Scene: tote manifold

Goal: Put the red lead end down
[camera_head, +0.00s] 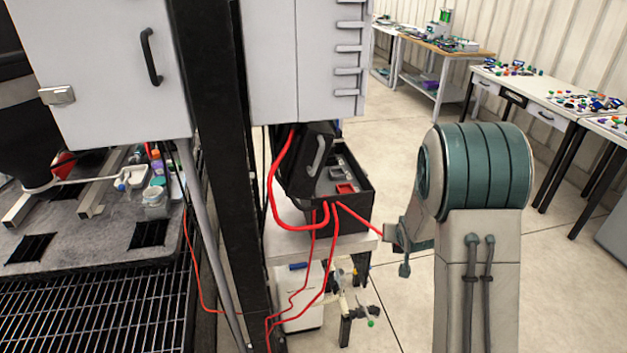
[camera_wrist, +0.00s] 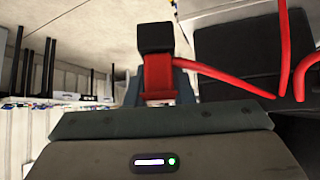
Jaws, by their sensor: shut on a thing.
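The red lead end (camera_wrist: 157,80) is a red plug with a black block at its tip, held in my gripper (camera_wrist: 158,95) in the wrist view. Its red cable runs off to the right in that view. In the head view my gripper (camera_head: 397,238) is right of the open black case (camera_head: 352,208), apart from it, and mostly covers the plug. The red lead (camera_head: 362,220) runs from the plug up-left to the case's front edge, where several red cables meet.
The case stands on a small white table (camera_head: 358,244). Red cables hang below its edge towards the floor. A black post (camera_head: 212,130) and grey cabinets stand to the left. Workbenches (camera_head: 544,90) are at the back right. Open floor lies between.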

